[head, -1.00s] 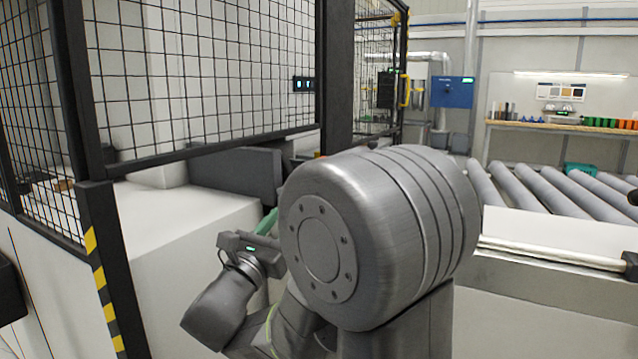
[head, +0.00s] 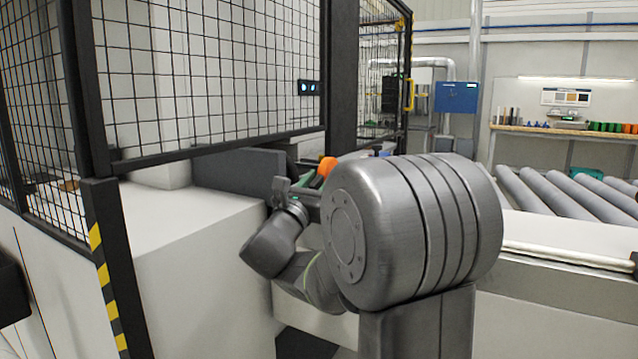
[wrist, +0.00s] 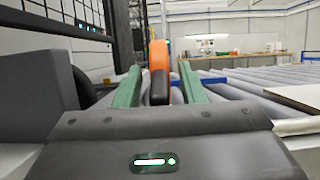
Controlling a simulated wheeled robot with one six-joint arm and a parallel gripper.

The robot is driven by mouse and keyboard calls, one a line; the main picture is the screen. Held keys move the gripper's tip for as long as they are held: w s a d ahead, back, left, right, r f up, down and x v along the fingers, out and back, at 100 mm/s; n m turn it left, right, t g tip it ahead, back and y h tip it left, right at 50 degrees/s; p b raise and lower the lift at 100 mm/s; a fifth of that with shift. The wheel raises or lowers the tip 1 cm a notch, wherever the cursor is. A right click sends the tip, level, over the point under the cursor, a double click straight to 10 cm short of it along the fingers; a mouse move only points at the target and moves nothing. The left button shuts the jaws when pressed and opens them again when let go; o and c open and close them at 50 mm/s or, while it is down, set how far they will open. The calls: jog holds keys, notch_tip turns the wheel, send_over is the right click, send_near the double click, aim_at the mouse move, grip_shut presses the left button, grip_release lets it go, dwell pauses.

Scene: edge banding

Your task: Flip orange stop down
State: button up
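The orange stop (wrist: 159,62) stands upright in the wrist view, with a dark lower part. It lies between the two green fingers of my gripper (wrist: 160,85), with gaps visible on both sides, so the fingers are open. Whether the stop is really between the fingertips or just beyond them I cannot tell. In the head view the rounded orange top of the stop (head: 327,166) shows above my arm, just beyond my wrist. Its lower part is hidden there, and the gripper fingers are mostly hidden behind my arm.
Grey conveyor rollers (head: 560,195) run off to the right. A dark grey block (head: 240,170) stands left of the stop, and also shows close on the left in the wrist view (wrist: 35,82). A mesh guard (head: 210,70) encloses the left side. A pale panel (head: 560,232) lies at right.

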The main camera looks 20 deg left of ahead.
grip_shut()
jog(key=shift+r+p, duration=0.15)
jog(key=shift+p, duration=0.2)
